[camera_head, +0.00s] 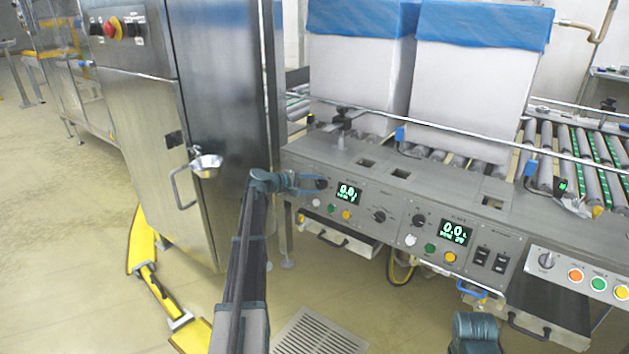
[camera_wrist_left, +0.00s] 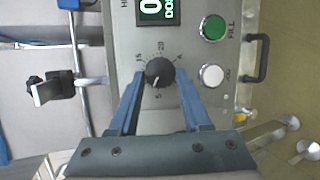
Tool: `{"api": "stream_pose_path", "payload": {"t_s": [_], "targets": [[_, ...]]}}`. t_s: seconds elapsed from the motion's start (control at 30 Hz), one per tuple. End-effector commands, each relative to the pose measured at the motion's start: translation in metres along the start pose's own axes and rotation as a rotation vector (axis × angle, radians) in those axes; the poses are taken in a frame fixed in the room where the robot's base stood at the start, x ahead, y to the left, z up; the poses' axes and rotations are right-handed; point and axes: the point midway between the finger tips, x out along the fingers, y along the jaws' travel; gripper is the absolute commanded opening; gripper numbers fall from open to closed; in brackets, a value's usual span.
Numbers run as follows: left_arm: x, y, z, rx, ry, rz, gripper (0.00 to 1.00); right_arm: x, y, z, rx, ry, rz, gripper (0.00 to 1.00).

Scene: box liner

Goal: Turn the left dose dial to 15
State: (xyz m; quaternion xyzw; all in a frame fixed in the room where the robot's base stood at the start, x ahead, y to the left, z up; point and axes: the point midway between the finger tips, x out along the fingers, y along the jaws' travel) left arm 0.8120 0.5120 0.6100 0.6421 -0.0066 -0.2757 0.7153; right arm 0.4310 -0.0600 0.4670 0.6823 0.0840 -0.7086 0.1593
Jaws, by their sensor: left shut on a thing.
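The left dose dial (camera_wrist_left: 160,72) is a round black knob with a pale pointer mark toward its lower edge in the left wrist view. Numbers ring it, with 15 at its upper left and 20 above it. My left gripper (camera_wrist_left: 160,84) has one blue finger on each side of the knob and is shut on it. In the head view my left gripper (camera_head: 312,184) reaches the left panel, partly covering the dial (camera_head: 322,184). The left display (camera_head: 348,193) reads 0.0; its small dose line is too blurred to read. My right gripper (camera_head: 479,293) shows partly at the bottom, its jaws unclear.
Green (camera_wrist_left: 214,28) and white (camera_wrist_left: 211,75) buttons sit beside the dial. A second panel has its own dial (camera_head: 418,221) and display (camera_head: 457,233). Two blue-lined white boxes (camera_head: 355,75) stand behind on rollers. A steel cabinet (camera_head: 225,100) stands close left of my left arm.

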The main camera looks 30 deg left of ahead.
Motion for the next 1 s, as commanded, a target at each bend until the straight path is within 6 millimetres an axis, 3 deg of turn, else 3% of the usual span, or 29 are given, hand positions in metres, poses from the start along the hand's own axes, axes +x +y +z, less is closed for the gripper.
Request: {"api": "stream_pose_path", "payload": {"t_s": [0.4, 1.0], "targets": [[-0.001, 0.007, 0.003, 0.375, 0.02, -0.134, 0.0, -0.034, 0.004, 0.002, 0.0, -0.001, 0.002, 0.5], [0.001, 0.008, 0.008, 0.912, 0.052, -0.323, 0.0, -0.063, 0.008, 0.004, 0.006, -0.003, 0.006, 0.5]]}}
